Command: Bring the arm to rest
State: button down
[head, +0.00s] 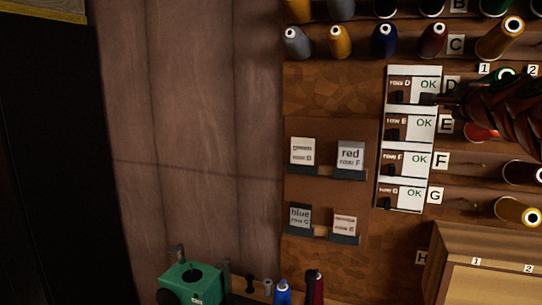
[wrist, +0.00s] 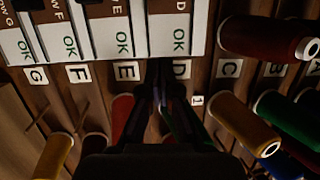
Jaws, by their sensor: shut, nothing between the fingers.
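My gripper (head: 437,99) is at the right of the head view, beside the row D plate (head: 401,84). Its fingers are closed together and empty; whether they touch the plate I cannot tell. My dark red arm reaches in from the right edge. In the wrist view my gripper (wrist: 162,72) points up toward the lower edge of the row D plate (wrist: 170,22), next to the letter D tag (wrist: 182,69). The plates for rows D, E (head: 411,118), F (head: 417,155) and G (head: 411,191) each read OK.
Thread spools on pegs fill the wall at right, such as a yellow spool (head: 340,42) and a red spool (wrist: 262,38). Cards, including "red row F" (head: 350,154), sit on holders left of the plates. A green machine (head: 193,283) stands below. The wooden wall at left is bare.

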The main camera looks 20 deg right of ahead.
jog(key=w+a+f+n+g+y, duration=0.1)
jog(key=w+a+f+n+y, duration=0.25)
jog(key=a+f, duration=0.45)
jog(key=s+a+f+n+g+y, duration=0.3)
jog(key=a+f+n+g+y, duration=0.5)
jog(key=a+f, duration=1.35)
jog(key=s+a+f+n+g+h, duration=0.1)
jog(key=s+a+f+n+h, duration=0.1)
jog(key=s+a+f+n, duration=0.3)
jog(key=s+a+f+n+g, duration=0.1)
jog(key=s+f, duration=0.3)
jog(key=s, duration=0.4)
jog(key=s+a+f+n+g+h, duration=0.1)
jog(key=s+f+n+g, duration=0.2)
jog(key=s, duration=0.5)
jog(key=s+a+f+n+g+h, duration=0.1)
jog(key=s+f+n+g, duration=0.1)
jog(key=s+f+g, duration=0.2)
jog(key=s+f, duration=0.3)
jog(key=s, duration=0.1)
jog(key=shift+s, duration=0.3)
jog(key=shift+h, duration=0.25)
